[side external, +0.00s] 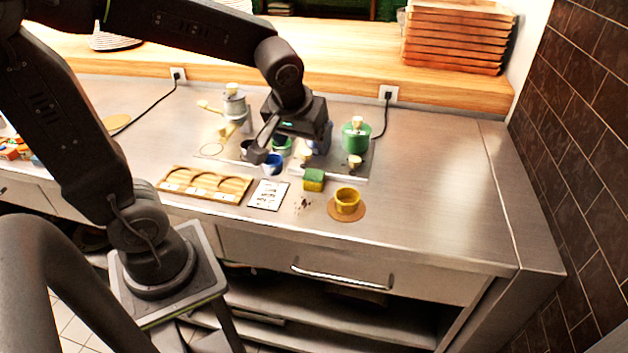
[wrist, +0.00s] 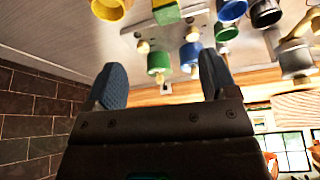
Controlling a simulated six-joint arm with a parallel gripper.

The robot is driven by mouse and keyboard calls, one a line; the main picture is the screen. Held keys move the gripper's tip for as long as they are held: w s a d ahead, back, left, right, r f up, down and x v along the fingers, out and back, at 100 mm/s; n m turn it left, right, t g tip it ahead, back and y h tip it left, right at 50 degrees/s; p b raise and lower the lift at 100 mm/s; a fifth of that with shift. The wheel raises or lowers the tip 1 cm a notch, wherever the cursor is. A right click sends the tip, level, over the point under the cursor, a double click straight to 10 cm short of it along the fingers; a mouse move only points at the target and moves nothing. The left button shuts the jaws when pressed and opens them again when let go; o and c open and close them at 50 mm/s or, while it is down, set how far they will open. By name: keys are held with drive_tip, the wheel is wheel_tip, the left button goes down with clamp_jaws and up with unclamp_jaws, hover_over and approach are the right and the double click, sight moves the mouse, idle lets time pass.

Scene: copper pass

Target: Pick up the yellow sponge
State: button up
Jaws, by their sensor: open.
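The yellow sponge (side external: 314,183) has a green top layer and lies on the steel counter, between the white card and the yellow cup. It also shows at the top edge of the wrist view (wrist: 166,14), partly cut off. My gripper (side external: 290,143) is above the counter, behind and to the left of the sponge in the side view, and apart from it. In the wrist view its two blue-grey fingers (wrist: 162,78) stand wide apart with nothing held between them.
A yellow cup (side external: 347,202) on a round brown coaster is right of the sponge. A blue cup (side external: 272,164), a white card (side external: 268,195) and a wooden tray (side external: 204,186) are to the left. A green grinder-like machine (side external: 356,138) stands behind. The counter's right side is clear.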

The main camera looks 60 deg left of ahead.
drive_tip(key=w+a+f+n, duration=0.1)
drive_tip(key=w+f+n, duration=0.1)
approach(314, 175)
drive_tip(key=shift+g, duration=0.3)
drive_tip(key=x, duration=0.2)
drive_tip(key=w+x, duration=0.1)
drive_tip(key=x, duration=0.2)
drive_tip(key=shift+x, duration=2.65)
drive_tip(key=shift+s, duration=0.2)
drive_tip(key=shift+c, duration=0.4)
drive_tip(key=c, duration=0.9)
